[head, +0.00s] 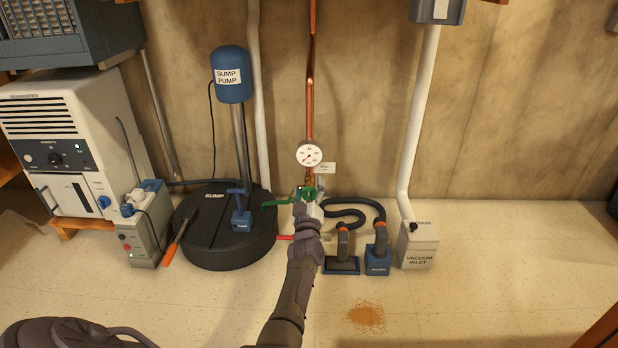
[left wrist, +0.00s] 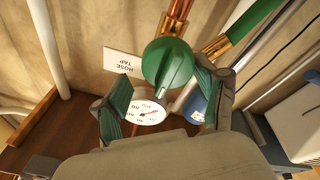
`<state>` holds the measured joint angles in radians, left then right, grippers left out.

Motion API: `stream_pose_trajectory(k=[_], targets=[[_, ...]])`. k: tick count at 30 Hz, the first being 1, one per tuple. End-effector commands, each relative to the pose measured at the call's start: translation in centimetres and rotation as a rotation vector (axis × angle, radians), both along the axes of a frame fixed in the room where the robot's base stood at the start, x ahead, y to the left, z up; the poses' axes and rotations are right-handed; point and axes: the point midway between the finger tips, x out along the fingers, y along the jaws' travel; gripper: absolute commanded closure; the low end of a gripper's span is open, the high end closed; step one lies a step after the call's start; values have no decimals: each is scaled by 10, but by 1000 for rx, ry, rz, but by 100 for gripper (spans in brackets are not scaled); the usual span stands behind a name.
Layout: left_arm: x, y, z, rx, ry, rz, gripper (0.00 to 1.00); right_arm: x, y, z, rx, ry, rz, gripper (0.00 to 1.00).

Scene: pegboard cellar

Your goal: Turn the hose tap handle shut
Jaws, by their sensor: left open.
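The hose tap handle, a round green knob with a raised ridge (left wrist: 167,65), shows in the left wrist view beside an upside-down HOSE TAP label (left wrist: 122,62). My left gripper (left wrist: 163,80) is open, with one green-padded finger on each side of the knob; I cannot tell whether either pad touches it. In the head view my left gripper (head: 304,197) is at the foot of the copper pipe, below the pressure gauge (head: 309,154), and largely hides the tap. A green bar (head: 274,203) sticks out to the left there. My right gripper is not in view.
The black sump lid with its blue pump (head: 233,75) stands to the left. Black hoses with blue nozzles (head: 377,262) and the vacuum inlet box (head: 418,246) are to the right. A brown spill (head: 366,316) lies on the otherwise clear floor in front.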

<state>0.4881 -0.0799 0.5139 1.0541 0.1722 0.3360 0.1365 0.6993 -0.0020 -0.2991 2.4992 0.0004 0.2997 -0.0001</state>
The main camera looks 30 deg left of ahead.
Motion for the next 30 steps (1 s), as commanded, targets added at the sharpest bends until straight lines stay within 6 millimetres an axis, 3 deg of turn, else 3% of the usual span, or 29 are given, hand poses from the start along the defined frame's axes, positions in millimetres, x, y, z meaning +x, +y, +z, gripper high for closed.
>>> stream_pose_trajectory(k=[6, 12, 30], targets=[[0, 0, 46, 0, -6, 1, 29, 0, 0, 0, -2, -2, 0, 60], [0, 0, 72, 0, -2, 1, 29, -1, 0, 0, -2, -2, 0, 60], [0, 0, 79, 0, 0, 0, 29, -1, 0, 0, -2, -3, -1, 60]])
